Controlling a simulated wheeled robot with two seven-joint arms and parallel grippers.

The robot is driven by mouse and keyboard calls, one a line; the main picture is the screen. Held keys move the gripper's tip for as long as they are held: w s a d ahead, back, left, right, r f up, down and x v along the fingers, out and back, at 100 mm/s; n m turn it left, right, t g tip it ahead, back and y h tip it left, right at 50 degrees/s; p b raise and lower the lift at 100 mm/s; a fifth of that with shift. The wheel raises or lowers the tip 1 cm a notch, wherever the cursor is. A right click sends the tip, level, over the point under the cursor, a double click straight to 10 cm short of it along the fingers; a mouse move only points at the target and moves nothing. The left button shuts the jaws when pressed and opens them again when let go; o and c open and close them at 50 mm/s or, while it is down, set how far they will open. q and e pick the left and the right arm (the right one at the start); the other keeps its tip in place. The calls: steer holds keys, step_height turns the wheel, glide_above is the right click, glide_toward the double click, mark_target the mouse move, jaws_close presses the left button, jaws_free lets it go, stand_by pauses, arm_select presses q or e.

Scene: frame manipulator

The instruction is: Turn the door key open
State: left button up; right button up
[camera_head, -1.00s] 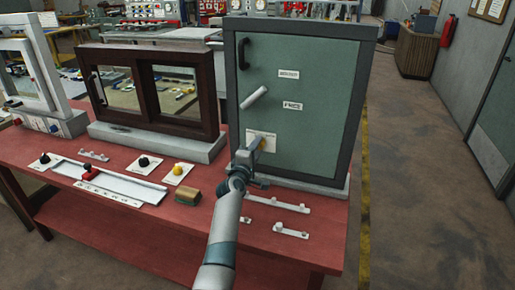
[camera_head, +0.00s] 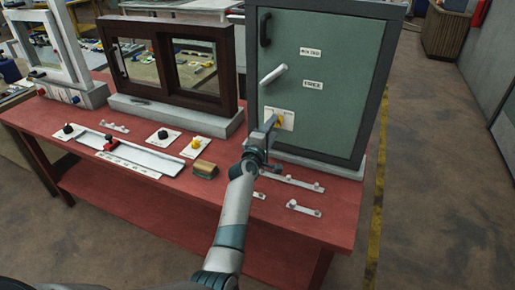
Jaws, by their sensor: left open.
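The green door (camera_head: 325,85) of a grey-framed cabinet stands shut on the red table. A yellow key (camera_head: 279,121) sits on a white plate (camera_head: 287,113) low on the door's left side. My left gripper (camera_head: 271,128) is at the plate, just left of and below the key, with its fingers pointing up toward it. It is open. The fingers partly cover the key, and I cannot tell whether they touch it. A white lever handle (camera_head: 272,74) is above the plate, and a black pull handle (camera_head: 265,29) is higher up. My right gripper is not in view.
A brown framed window (camera_head: 170,65) stands left of the cabinet. A slider panel (camera_head: 125,152), knobs on white plates (camera_head: 195,147) and a small brown-green block (camera_head: 204,169) lie on the red table (camera_head: 100,190). White rails (camera_head: 292,182) lie in front of the cabinet.

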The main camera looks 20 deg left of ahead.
arm_select(q)
steer(key=s+p, duration=0.6)
steer(key=s, duration=0.8)
steer(key=shift+s+a, duration=0.25)
steer(key=shift+s, duration=0.1)
